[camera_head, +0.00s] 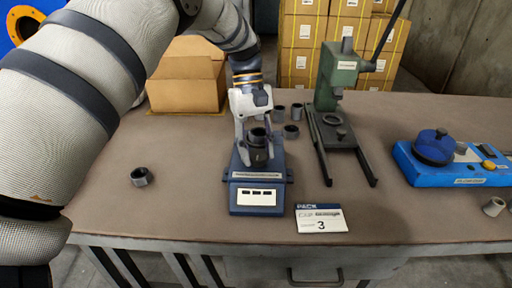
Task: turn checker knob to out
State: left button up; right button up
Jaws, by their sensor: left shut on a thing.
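A blue bench device (256,197) with a sloped white front panel stands at the middle of the table. Its label is too small to read, so I cannot be sure it is the checker. My left gripper (257,140) reaches down over it from behind, shut on a dark upright cylindrical piece (258,157) at the device's top. The fingers hide part of this piece. I cannot tell whether it is the knob, or which way it is turned. My right gripper is not in view.
A green press (341,75) stands to the right, with small dark rings (291,131) nearby. A blue unit (455,165) with a round blue top is at far right. A dark ring (141,176) lies left. A card (321,219) lies in front. A cardboard box (187,83) is behind.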

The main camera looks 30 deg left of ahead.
pick_arm(q)
jog(key=shift+f+n, duration=0.1)
jog(key=shift+n, duration=0.2)
dwell(0.4)
jog(key=o, duration=1.1)
jog(key=v, duration=1.2)
jog(key=shift+s, duration=0.2)
